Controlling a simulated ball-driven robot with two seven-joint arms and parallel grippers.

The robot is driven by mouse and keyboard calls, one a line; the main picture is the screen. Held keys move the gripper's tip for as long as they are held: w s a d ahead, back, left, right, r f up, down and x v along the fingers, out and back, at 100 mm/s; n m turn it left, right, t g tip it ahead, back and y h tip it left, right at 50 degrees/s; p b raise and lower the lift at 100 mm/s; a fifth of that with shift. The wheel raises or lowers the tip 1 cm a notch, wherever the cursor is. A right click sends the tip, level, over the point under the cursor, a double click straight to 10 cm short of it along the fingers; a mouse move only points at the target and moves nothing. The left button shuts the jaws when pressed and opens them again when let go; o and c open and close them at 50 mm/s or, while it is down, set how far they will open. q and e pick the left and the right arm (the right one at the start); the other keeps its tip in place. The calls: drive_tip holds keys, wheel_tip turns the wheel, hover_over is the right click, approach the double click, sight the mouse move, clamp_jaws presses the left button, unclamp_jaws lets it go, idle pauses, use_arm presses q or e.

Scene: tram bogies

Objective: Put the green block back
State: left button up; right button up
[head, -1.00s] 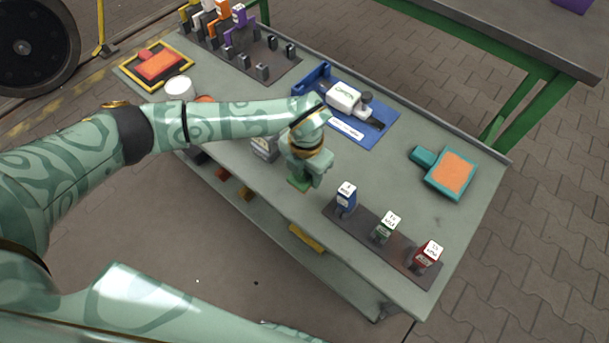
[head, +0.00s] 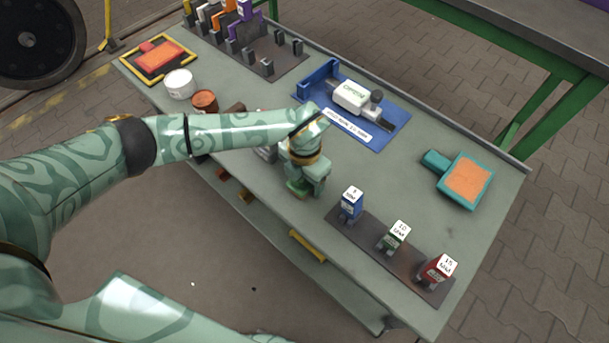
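A green block (head: 394,240) with a white printed top stands in a dark rack (head: 372,248) at the table's front right, between a blue block (head: 351,205) and a red block (head: 434,271). My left gripper (head: 298,190) points down over the table's front edge area, to the left of the rack and apart from it. Some green shows low at its fingertips; I cannot tell whether that is part of the gripper or a thing between the fingers. The finger gap is hidden. My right gripper is not in view.
A blue tray (head: 395,135) holding a white-and-grey clamp lies behind my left gripper. A teal-edged orange pad (head: 467,181) lies at right. A white tub (head: 180,84) and a brown jar (head: 204,101) stand at left, near my arm. A peg board (head: 285,66) is at the back.

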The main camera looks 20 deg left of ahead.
use_arm(q)
drive_tip(key=shift+r, duration=0.3)
wheel_tip(320, 180, up, 11)
drive_tip(key=p, duration=0.6)
drive_tip(key=shift+f, duration=0.15)
drive_tip(key=shift+r, duration=0.55)
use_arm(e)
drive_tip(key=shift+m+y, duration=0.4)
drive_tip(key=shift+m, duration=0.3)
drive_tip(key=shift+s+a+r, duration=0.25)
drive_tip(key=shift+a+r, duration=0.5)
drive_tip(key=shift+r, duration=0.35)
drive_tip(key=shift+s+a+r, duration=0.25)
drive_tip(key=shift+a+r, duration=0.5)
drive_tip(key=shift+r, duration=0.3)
